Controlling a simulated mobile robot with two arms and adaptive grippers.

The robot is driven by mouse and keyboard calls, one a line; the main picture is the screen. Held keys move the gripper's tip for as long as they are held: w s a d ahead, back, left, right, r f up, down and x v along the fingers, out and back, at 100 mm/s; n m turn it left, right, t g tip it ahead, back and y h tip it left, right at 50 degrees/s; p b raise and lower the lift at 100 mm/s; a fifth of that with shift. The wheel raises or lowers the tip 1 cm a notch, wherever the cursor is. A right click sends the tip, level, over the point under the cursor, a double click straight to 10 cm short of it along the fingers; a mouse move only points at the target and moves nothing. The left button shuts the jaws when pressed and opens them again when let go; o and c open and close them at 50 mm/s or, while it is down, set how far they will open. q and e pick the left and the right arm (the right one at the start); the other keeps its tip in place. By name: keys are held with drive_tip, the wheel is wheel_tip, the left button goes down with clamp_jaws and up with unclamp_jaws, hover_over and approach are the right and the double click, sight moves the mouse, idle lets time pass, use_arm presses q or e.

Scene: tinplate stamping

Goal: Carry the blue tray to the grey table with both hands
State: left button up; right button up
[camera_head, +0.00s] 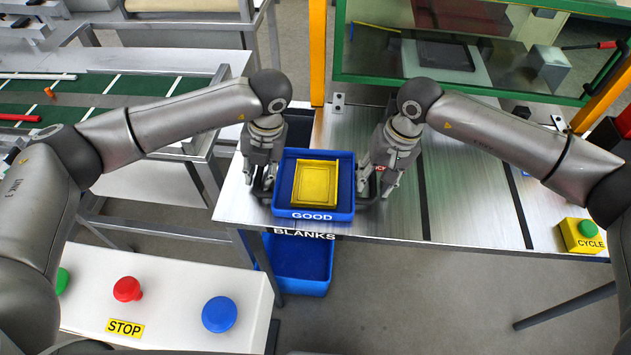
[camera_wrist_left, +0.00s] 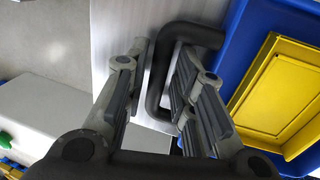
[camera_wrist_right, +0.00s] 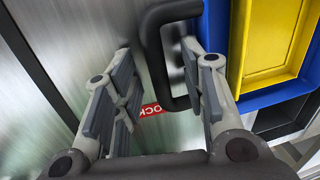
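The blue tray (camera_head: 312,213), labelled GOOD, sits on the metal table (camera_head: 460,215) near its front left edge, with a yellow piece (camera_head: 316,183) inside. It has a dark handle on each side. My left gripper (camera_head: 262,188) is at the left handle; in the left wrist view its open fingers (camera_wrist_left: 160,85) stand on either side of the handle (camera_wrist_left: 165,60). My right gripper (camera_head: 377,190) is at the right handle; in the right wrist view its open fingers (camera_wrist_right: 160,85) stand on either side of the handle (camera_wrist_right: 153,40). Neither gripper visibly clamps its handle.
A lower blue bin (camera_head: 300,262) marked BLANKS is below the table's front edge. A white panel (camera_head: 180,285) with STOP and blue buttons is at front left. A CYCLE button box (camera_head: 582,235) is at right. A green-framed press (camera_head: 470,50) stands behind, a green conveyor (camera_head: 120,85) at left.

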use_arm(q)
drive_tip(key=shift+f, duration=0.15)
use_arm(e)
drive_tip(key=shift+f, duration=0.1)
use_arm(q)
drive_tip(key=c, duration=0.5)
use_arm(e)
drive_tip(key=c, duration=0.5)
use_arm(q)
clamp_jaws()
use_arm(e)
clamp_jaws()
